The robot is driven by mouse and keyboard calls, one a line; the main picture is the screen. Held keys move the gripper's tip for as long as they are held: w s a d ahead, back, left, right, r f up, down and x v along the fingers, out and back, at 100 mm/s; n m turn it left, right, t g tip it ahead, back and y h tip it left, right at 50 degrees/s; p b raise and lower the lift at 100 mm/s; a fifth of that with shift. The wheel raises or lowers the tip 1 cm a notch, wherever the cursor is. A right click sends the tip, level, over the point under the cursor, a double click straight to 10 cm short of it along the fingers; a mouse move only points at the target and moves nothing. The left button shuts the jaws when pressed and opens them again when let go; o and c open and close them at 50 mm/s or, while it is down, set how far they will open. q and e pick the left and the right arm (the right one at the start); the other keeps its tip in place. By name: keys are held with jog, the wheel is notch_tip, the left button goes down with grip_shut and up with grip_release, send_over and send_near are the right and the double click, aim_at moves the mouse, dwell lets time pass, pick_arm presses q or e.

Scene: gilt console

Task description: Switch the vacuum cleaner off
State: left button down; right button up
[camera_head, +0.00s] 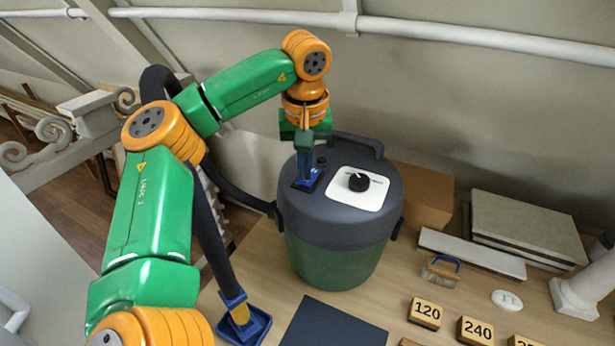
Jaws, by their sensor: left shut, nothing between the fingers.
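The vacuum cleaner (335,255) is a dark grey and green canister standing upright on a wooden table. Its lid carries a white panel with a black knob (359,182) and a small dark green round part (321,161). My left gripper (306,182) points down at the left of the lid, shut and empty, with its fingertips at a dark rectangular part with blue on it. The fingers hide much of that part, and I cannot tell its position. A dark hose (235,190) joins the canister's left side. My right gripper is not in view.
A blue floor nozzle (246,326) and a dark mat (334,322) lie in front. Number blocks (426,313), a brush (440,272), a white disc (507,300) and stacked slabs (526,229) are at the right. A cardboard box (420,196) stands behind the canister.

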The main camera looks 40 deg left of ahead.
pick_arm(q)
notch_tip(320, 180, up, 5)
jog(key=p, duration=0.5)
notch_tip(320, 180, up, 2)
jog(key=shift+p, duration=0.4)
